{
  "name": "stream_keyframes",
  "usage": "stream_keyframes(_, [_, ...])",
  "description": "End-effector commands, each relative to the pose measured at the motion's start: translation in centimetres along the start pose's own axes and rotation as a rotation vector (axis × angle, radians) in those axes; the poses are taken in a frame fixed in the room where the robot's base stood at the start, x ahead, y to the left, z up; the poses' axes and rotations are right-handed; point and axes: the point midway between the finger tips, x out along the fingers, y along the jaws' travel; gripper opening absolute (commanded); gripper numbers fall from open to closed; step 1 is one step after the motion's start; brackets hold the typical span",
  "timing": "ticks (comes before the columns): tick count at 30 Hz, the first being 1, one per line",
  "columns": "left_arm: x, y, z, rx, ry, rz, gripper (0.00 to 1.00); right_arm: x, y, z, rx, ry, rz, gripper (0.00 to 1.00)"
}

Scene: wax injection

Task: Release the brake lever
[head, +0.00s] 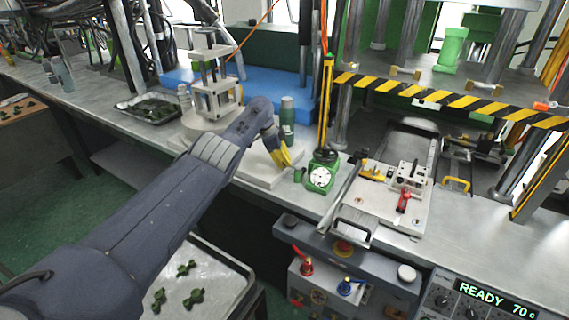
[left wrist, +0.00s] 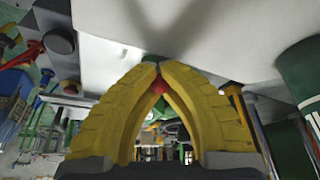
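My left gripper (head: 287,158) has yellow fingers pointing down over the pale slab on the bench. In the left wrist view its fingertips (left wrist: 158,68) meet, with nothing clearly held between them. Something red (left wrist: 160,86) shows behind the fingers; I cannot tell what it is. Levers in the head view are a red-handled one (head: 306,266) and a blue-handled one (head: 346,287) on the front panel, and a red clamp handle (head: 404,200) on the metal plate. Which is the brake lever is not clear. My gripper is apart from all three. My right gripper is not in view.
A green bottle (head: 287,118) stands close beside my left gripper. A green dial gauge (head: 320,176) is just to its right. A striped yellow-black bar (head: 440,98) crosses the press at right. A tray of green parts (head: 240,272) lies below my arm.

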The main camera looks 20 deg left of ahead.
Motion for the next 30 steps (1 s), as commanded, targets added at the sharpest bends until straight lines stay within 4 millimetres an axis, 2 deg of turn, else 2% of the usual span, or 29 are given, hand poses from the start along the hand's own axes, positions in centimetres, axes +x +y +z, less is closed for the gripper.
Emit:
stream_keyframes(1, [-0.46, -0.22, -0.97, 0.008, 0.014, -0.008, 0.00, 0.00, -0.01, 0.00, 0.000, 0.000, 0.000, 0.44])
stream_keyframes(14, [-0.52, -0.27, -1.06, 0.010, 0.016, -0.010, 0.00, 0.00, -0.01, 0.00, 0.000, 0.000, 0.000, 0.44])
stream_keyframes(24, [-0.26, -0.15, -0.59, 0.006, 0.009, -0.005, 0.39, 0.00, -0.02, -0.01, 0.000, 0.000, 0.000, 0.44])
stream_keyframes(30, [-0.17, -0.10, -0.34, 0.004, 0.005, -0.003, 0.40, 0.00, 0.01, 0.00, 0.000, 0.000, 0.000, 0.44])
